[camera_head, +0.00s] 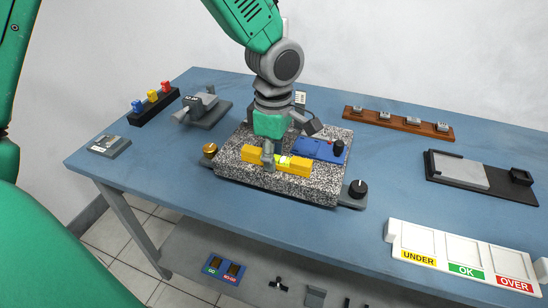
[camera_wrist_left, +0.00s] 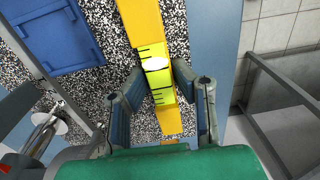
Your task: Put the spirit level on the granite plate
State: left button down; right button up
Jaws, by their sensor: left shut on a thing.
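The yellow spirit level (camera_head: 296,165) lies flat along the front part of the speckled granite plate (camera_head: 228,160). In the left wrist view the level (camera_wrist_left: 142,22) runs between my fingers, with its bright yellow-green vial showing, over the granite (camera_wrist_left: 98,22). My left gripper (camera_head: 269,158) is shut on the level near its left half, pointing down. In the left wrist view its fingertips (camera_wrist_left: 160,85) stand on both sides of the level. I cannot tell whether the level touches the plate or hovers just above it. My right gripper is not in view.
A blue block (camera_head: 318,149) with a dark knob sits on the plate behind the level. A brass knob (camera_head: 210,150) and a black knob (camera_head: 357,188) flank the plate. An UNDER/OK/OVER tray (camera_head: 462,256) stands at front right. Blue table (camera_head: 400,165) is free between.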

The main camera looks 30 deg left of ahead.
pick_arm(q)
jog(key=shift+d, duration=0.1)
jog(key=shift+s+f, duration=0.1)
jog(key=shift+f, duration=0.15)
jog(key=c, duration=1.4)
grip_release()
jog(key=shift+s, duration=0.1)
jog(key=shift+o, duration=0.3)
jog(key=shift+f, duration=0.1)
notch_tip(320, 180, up, 13)
jog(key=p, duration=0.2)
jog(key=shift+w, duration=0.4)
jog(key=shift+s+f, duration=0.1)
jog(key=shift+f, duration=0.1)
